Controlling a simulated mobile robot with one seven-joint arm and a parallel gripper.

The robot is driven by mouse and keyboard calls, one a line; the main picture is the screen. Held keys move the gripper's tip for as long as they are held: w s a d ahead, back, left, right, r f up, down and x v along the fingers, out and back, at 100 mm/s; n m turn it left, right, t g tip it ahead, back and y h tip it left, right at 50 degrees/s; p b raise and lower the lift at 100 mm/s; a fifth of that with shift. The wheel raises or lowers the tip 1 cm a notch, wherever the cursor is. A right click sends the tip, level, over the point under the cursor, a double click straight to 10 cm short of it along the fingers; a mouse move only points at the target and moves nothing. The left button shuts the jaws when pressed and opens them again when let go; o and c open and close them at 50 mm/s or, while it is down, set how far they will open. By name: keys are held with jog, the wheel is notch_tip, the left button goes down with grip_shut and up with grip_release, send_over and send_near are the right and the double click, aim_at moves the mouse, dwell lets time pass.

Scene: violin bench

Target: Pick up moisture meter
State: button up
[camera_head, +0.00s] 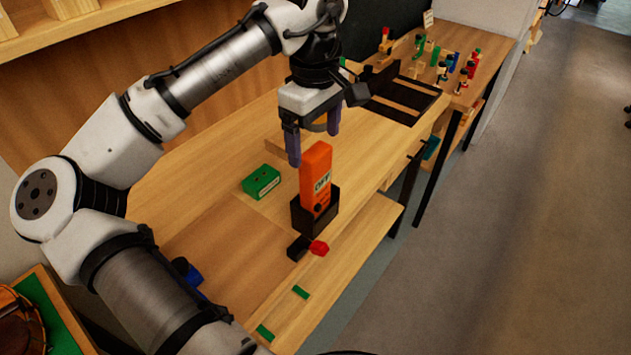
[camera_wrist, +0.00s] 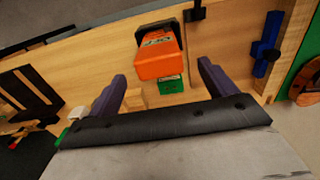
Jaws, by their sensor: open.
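The moisture meter (camera_head: 316,179) is an orange block with a dark label, standing upright in a black holder (camera_head: 327,217) near the front edge of the bench. My gripper (camera_head: 313,150) is open and empty, with purple fingers pointing down, just above and behind the meter. In the wrist view the meter (camera_wrist: 158,58) shows ahead of the fingers, roughly between their directions, and apart from them. The meter's lower part is hidden inside the holder. The gap between my gripper (camera_wrist: 163,82) and the meter is hard to judge.
A green box (camera_head: 261,181) lies left of the holder on the bench (camera_head: 215,225). A black slotted rack (camera_head: 405,98) and several small tools stand farther back. The bench's left middle is mostly clear.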

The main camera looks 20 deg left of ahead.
aim_at(316, 151)
jog(key=shift+d+f+p, duration=0.1)
jog(key=shift+f+p, duration=0.75)
jog(key=shift+f, duration=2.3)
jog(key=shift+c, duration=0.3)
